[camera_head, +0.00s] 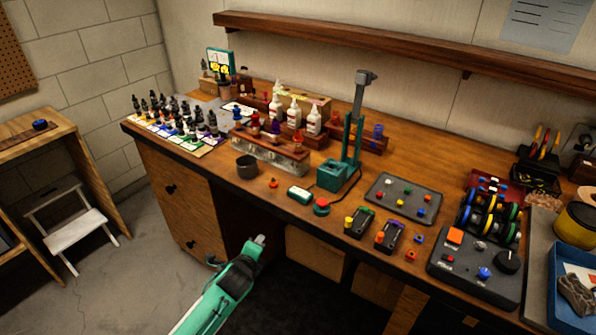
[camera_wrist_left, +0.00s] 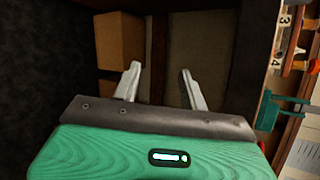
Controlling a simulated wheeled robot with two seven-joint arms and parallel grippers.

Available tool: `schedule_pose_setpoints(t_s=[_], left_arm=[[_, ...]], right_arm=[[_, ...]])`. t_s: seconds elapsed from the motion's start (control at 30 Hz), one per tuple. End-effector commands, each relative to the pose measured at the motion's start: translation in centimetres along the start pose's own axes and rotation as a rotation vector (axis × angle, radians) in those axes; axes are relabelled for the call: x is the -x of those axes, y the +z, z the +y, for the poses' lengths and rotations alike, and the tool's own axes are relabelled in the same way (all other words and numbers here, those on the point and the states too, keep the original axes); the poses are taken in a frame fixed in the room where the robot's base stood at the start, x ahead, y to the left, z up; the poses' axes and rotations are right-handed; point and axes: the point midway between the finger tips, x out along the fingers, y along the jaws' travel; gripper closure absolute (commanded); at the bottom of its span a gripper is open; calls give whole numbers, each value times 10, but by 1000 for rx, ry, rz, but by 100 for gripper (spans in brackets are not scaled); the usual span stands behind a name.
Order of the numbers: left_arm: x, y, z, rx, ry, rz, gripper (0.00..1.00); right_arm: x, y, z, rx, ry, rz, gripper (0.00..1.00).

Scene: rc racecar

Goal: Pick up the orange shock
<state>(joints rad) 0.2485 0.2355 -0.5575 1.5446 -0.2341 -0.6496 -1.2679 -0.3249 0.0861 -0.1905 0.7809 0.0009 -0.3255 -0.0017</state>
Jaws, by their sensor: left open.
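My left gripper (camera_head: 259,240) is in front of the workbench, over the open space below the front edge. In the left wrist view its two fingers (camera_wrist_left: 158,72) are apart with nothing between them. I cannot surely pick out the orange shock. In the head view a wood-and-clear rack (camera_head: 268,154) near the middle of the bench holds small red and orange upright parts (camera_head: 255,123), too small to identify. An orange part (camera_wrist_left: 313,66) shows at the right edge of the left wrist view, near number labels 3 and 4. My right gripper is not in view.
A dark cup (camera_head: 247,167) and a green stand (camera_head: 340,175) flank the rack's front. A grey panel (camera_head: 402,199) and a black control box (camera_head: 475,270) lie to the right. Bottles (camera_head: 294,112) stand behind the rack. The bench's front edge lies beyond my gripper.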

Motion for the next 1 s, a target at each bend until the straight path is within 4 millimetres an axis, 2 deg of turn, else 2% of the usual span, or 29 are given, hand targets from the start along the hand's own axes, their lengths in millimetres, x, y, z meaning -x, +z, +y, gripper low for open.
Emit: schedule_pose_setpoints(t_s=[0.03, 0.1, 0.23, 0.3, 0.7, 0.83, 1.0], left_arm=[[4, 2, -28, -81, -54, -11, 57], [13, 4, -62, -185, -109, -28, 57], [31, 6, -115, -358, -199, -68, 57], [34, 9, -136, -454, -236, -88, 57], [6, 28, -225, -1058, -411, -243, 57], [0, 34, -243, -1202, -442, -289, 57], [-8, 35, -253, -1252, -453, -306, 57]], right_arm=[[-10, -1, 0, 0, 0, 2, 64], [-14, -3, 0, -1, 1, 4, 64], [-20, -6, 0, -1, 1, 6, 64], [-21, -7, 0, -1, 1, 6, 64], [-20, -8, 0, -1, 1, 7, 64], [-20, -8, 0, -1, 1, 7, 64], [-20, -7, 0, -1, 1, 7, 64]])
